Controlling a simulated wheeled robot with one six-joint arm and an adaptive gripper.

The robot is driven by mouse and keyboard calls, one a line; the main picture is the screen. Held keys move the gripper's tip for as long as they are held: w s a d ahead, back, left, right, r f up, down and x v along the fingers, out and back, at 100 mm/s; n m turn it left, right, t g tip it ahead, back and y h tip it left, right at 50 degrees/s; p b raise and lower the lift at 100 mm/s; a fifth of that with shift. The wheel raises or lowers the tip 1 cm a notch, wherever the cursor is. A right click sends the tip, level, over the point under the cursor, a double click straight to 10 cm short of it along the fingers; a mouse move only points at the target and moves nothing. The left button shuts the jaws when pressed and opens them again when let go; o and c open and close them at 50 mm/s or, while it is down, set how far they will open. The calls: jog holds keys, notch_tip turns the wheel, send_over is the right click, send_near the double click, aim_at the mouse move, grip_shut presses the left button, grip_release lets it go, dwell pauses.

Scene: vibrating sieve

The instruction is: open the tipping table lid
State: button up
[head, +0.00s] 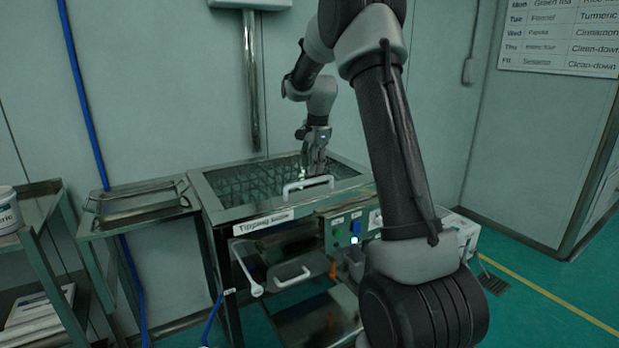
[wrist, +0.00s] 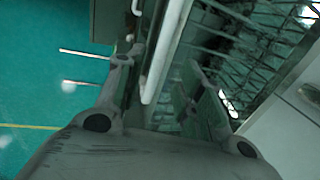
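The tipping table (head: 206,203) stands in the middle of the head view with its label on the front edge. Its lid, a see-through panel over a wire grid (head: 245,182), lies flat and looks closed. A white bar handle (head: 305,185) sits at the lid's front edge. My gripper (head: 316,170) points down at the handle's right end. In the wrist view my gripper (wrist: 160,68) is open, one finger on each side of a long white bar (wrist: 165,50), probably the handle. I cannot tell whether the fingers touch it.
A lower handle (head: 292,277) and a control panel (head: 350,228) are on the table's front. A side stand with a metal tray (head: 135,200) is at left, beside a shelf rack (head: 40,215). Green floor (head: 545,300) is free at right.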

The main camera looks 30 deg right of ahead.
jog(key=f, duration=0.3)
jog(key=w+f, duration=0.1)
jog(key=f, duration=0.1)
jog(key=shift+f, duration=0.2)
grip_shut()
